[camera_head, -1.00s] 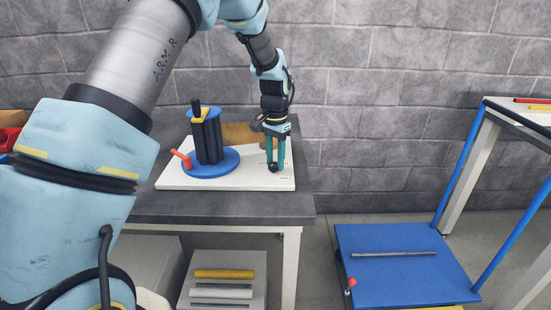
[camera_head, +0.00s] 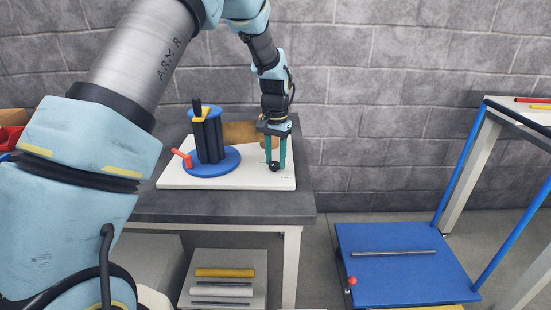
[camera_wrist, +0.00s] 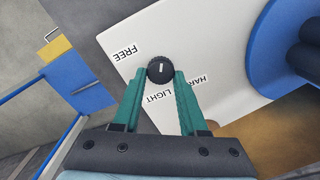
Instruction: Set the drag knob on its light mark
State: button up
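The drag knob (camera_wrist: 160,70) is a small round black knob with a short white pointer line, on the white board (camera_wrist: 205,45). In the wrist view the line runs nearly straight up and down the picture. The upside-down label LIGHT (camera_wrist: 157,98) is just below the knob, FREE (camera_wrist: 125,53) is up-left, and HARD (camera_wrist: 190,80) is right, partly covered by a finger. My gripper (camera_wrist: 161,74) has its green fingertips against the knob's two sides. In the head view the gripper (camera_head: 275,162) points down at the knob (camera_head: 273,167) near the board's front right.
A blue round base (camera_head: 228,164) with black columns and a red-knobbed handle (camera_head: 182,158) stands left on the board. A brown block (camera_head: 238,133) is behind. A blue cart shelf (camera_head: 400,275) with a grey rod stands right of the table (camera_head: 220,205).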

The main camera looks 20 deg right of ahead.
aim_at(276, 163)
jog(key=o, duration=0.4)
jog(key=shift+r, duration=0.1)
notch_tip(276, 163, up, 11)
jog(key=b, duration=0.1)
jog(key=shift+f+b, duration=0.2)
jog(key=shift+b, duration=0.15)
dwell(0.4)
